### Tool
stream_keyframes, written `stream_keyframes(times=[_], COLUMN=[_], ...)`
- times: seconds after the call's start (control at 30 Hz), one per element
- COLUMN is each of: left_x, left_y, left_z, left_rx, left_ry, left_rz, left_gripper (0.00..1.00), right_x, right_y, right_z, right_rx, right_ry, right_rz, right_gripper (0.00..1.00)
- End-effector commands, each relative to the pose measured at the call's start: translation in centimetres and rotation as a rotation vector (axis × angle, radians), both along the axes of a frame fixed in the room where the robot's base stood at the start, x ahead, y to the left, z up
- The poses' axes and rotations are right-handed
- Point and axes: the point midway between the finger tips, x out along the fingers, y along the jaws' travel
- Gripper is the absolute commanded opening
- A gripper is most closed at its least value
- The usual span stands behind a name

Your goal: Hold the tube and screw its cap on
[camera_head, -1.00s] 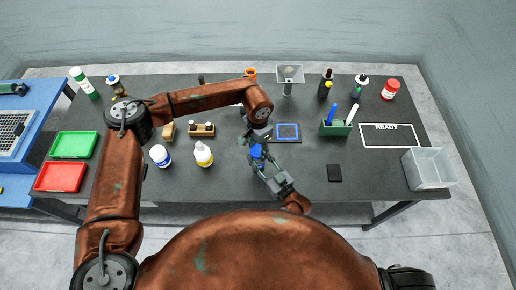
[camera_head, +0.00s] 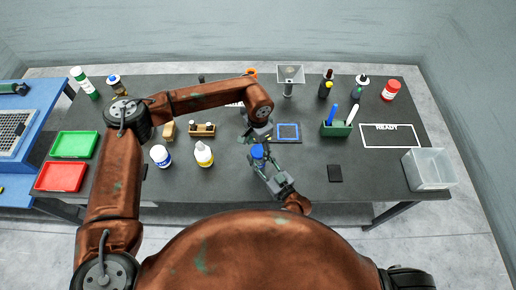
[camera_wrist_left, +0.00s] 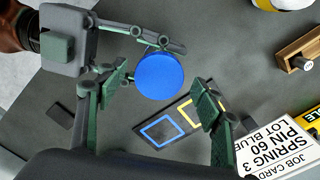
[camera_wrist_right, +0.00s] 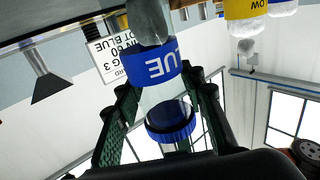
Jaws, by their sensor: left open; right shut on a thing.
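My right gripper (camera_wrist_right: 160,115) is shut on a clear tube with a blue label (camera_wrist_right: 155,65). The label reads BLUE and is upside down in the right wrist view. A blue ridged cap (camera_wrist_right: 170,120) sits at the tube's mouth; how tightly it is on cannot be told. The cap (camera_head: 258,151) also shows in the head view, and from above in the left wrist view (camera_wrist_left: 159,75). My left gripper (camera_wrist_left: 163,108) is open and empty, its fingers apart from the cap. The right gripper (camera_head: 264,164) is below the left gripper (camera_head: 257,137) in the head view.
A pad with blue and yellow squares (camera_wrist_left: 162,132) lies beneath, beside a job card (camera_wrist_left: 280,135). White bottles (camera_head: 160,156) and (camera_head: 203,155) and a small wooden rack (camera_head: 202,130) stand left. A green pen holder (camera_head: 336,128) and a clear bin (camera_head: 428,168) are right.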

Motion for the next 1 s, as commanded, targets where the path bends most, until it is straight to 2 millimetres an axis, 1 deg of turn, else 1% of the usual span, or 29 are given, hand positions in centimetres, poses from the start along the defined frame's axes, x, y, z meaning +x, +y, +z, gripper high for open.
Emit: stream_keyframes(times=[0.2,0.3,0.53,0.6,0.67,0.77,0.83,1.0], left_x=[0.1,0.0,0.0,0.0,0.0,0.0,0.0,-0.1], left_y=[0.0,0.0,0.0,0.0,0.0,0.0,-0.1,-0.2], left_z=[2.9,3.7,3.8,3.8,3.8,3.8,3.8,4.0], left_rx=[0.0,0.0,0.0,0.0,0.0,0.0,0.0,-0.002], left_ry=[-0.001,-0.002,0.0,0.0,0.0,0.0,0.0,0.001], left_rz=[0.0,0.0,0.0,0.004,0.019,0.091,0.181,0.502], left_gripper=[0.61,0.61,0.61,0.58,0.58,0.58,0.58,0.58], right_x=[0.0,0.0,0.0,0.0,0.0,0.0,0.0,0.0], right_y=[0.0,0.0,0.0,0.0,0.0,0.0,0.0,0.0], right_z=[0.0,0.0,0.0,0.0,0.0,0.0,0.0,0.0], right_rx=[-0.001,-0.001,-0.001,-0.001,-0.001,-0.001,-0.001,0.0], right_ry=[0.001,0.001,0.001,0.001,0.001,0.001,0.001,0.0], right_rz=[0.0,0.0,0.0,0.0,0.0,0.0,0.0,0.0], right_gripper=[0.0,0.0,0.0,0.0,0.0,0.0,0.0,0.0])
